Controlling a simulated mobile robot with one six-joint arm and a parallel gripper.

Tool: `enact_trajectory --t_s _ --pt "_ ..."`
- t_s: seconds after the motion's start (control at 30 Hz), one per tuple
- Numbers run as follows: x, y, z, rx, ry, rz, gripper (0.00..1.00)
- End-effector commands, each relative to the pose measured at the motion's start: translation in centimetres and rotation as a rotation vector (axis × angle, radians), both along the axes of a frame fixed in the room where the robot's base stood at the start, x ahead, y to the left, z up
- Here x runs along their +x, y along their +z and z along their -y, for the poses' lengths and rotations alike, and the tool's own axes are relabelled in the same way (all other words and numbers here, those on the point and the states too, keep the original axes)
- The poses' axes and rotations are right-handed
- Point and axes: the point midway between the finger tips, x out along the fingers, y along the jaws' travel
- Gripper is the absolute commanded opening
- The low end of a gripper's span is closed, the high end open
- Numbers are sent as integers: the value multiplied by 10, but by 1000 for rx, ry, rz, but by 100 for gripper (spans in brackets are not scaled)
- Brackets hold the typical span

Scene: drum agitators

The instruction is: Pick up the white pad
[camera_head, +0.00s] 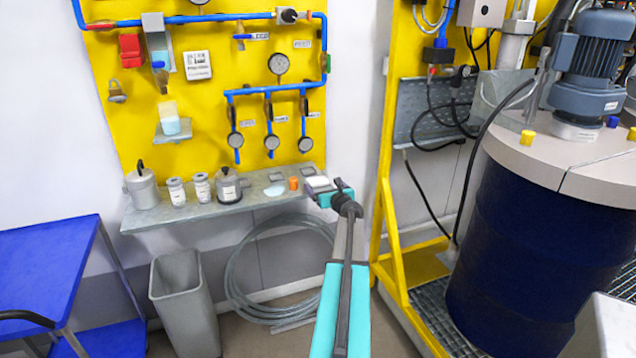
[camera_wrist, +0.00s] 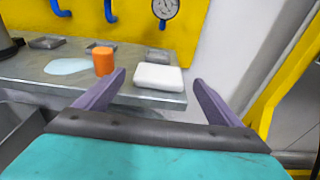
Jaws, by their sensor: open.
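The white pad (camera_wrist: 158,77) is a small white block with rounded edges. It lies flat on the grey metal shelf (camera_wrist: 115,92) near its right end. In the head view the pad (camera_head: 318,182) shows just beyond my gripper (camera_head: 332,192), partly hidden by it. In the wrist view my gripper (camera_wrist: 158,86) is open, with a purple finger on each side of the picture. The pad appears between the fingertips, closer to the left one. Nothing is held, and I see no finger touching the pad.
An orange cap (camera_wrist: 103,61) stands left of the pad, beside a pale puddle (camera_wrist: 68,66). Jars (camera_head: 202,187) stand further left on the shelf. A yellow panel with gauges (camera_head: 278,64) rises behind. A yellow frame (camera_head: 390,150) stands to the right; a bin (camera_head: 185,300) is below.

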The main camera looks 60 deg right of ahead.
Motion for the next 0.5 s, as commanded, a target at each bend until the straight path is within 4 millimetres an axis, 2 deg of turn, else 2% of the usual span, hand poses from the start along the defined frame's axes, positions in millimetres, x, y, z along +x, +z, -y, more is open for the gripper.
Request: enact_trajectory --t_s 0.2,0.5 --pt "17 -2 11 1 3 1 88" --pt "20 -3 13 0 2 2 88"
